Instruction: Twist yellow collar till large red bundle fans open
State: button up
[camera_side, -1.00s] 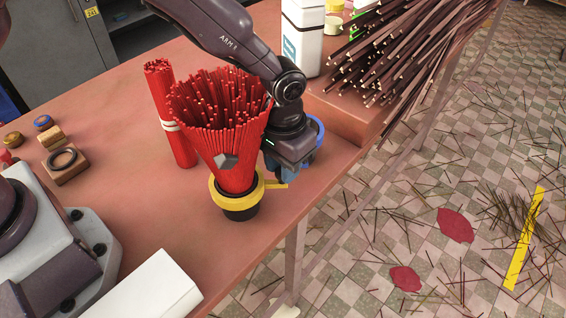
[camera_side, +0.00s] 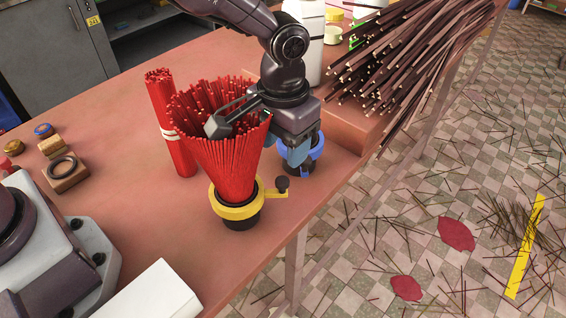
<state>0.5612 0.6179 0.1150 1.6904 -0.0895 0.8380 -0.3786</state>
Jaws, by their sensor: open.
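The large red bundle (camera_side: 232,165) stands upright, narrow at the base and spread wide at the top like a cone. The yellow collar (camera_side: 236,210) rings its foot on a black cup (camera_side: 243,223). My gripper (camera_side: 258,140) is open above and apart from the lever. One grey finger reaches across the bundle's upper front; the other, blue-tipped, hangs right of the bundle. I cannot tell whether the fingers touch the sticks. The gripper hides part of the bundle's right side.
A blue collar on a dark cup (camera_side: 302,166) stands close behind my gripper. A slimmer red bundle with a white band (camera_side: 172,125) stands left. Dark sticks (camera_side: 405,60) lie on a raised block at right. The table edge is close; the front-left middle is clear.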

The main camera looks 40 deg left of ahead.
notch_tip(320, 180, up, 6)
jog(key=shift+f, duration=0.1)
dwell(0.4)
jog(key=s+a+r, duration=0.2)
jog(key=r, duration=0.1)
jog(key=s+a+r+t+h, duration=0.1)
jog(key=s+a+r, duration=0.1)
jog(key=a+r, duration=0.1)
jog(key=s+a+r+t, duration=0.1)
jog(key=s+a+r, duration=0.1)
jog(key=r, duration=0.3)
jog(key=shift+s+a+r+n+h, duration=0.1)
jog(key=shift+s+a+n+h, duration=0.25)
jog(key=shift+a, duration=0.3)
jog(key=s+a+r+t+y, duration=0.1)
jog(key=s+a+t, duration=0.2)
jog(key=s+a, duration=0.8)
jog(key=shift+s+a+r+t+y, duration=0.15)
jog(key=shift+s+a+t+y, duration=0.2)
jog(key=shift+s, duration=0.4)
